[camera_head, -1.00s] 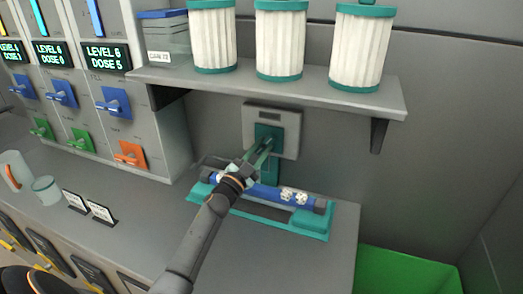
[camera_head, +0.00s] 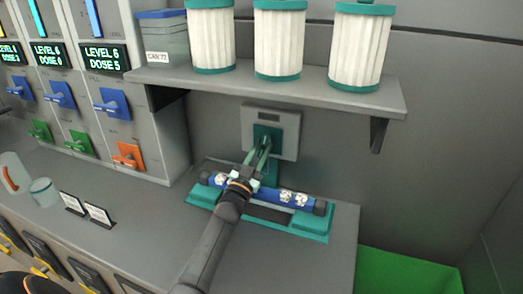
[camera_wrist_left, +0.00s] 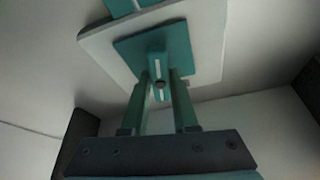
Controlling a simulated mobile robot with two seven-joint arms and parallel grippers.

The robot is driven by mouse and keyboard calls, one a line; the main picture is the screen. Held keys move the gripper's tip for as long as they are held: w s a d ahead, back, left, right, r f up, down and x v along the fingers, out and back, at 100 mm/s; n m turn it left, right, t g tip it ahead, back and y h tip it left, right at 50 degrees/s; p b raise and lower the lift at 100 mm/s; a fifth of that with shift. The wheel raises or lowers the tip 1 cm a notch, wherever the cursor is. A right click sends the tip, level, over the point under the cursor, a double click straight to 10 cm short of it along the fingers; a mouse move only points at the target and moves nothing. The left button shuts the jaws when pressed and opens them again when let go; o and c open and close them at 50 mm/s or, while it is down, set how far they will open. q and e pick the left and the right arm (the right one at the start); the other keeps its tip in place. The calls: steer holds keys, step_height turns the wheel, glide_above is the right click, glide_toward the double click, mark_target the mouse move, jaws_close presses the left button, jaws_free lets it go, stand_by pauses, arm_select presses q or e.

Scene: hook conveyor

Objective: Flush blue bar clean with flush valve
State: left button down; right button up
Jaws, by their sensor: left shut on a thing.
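The flush valve (camera_head: 287,135) is a pale wall plate with a teal square and a teal handle. It also shows in the left wrist view (camera_wrist_left: 205,45). My left gripper (camera_head: 263,148) is shut on the handle, with one finger on each side of it in the left wrist view (camera_wrist_left: 160,85). The blue bar (camera_head: 268,194) has dark ends and lies across a teal cradle (camera_head: 313,228) below the valve. White blotches show on the bar at its left and right parts. My left wrist hides part of its middle. My right gripper is out of view.
A grey shelf (camera_head: 300,85) with several white filter cylinders and a lidded container (camera_head: 165,38) hangs above the valve. Dispensers with coloured levers stand left. A cup (camera_head: 42,191) and two small signs stand on the counter (camera_head: 140,225). A green bin (camera_head: 405,272) is at lower right.

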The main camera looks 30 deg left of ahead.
arm_select(q)
steer(key=shift+f, duration=0.1)
steer(key=c, duration=0.7)
jaws_free()
steer(key=v, duration=1.2)
steer(key=shift+s+b, duration=0.3)
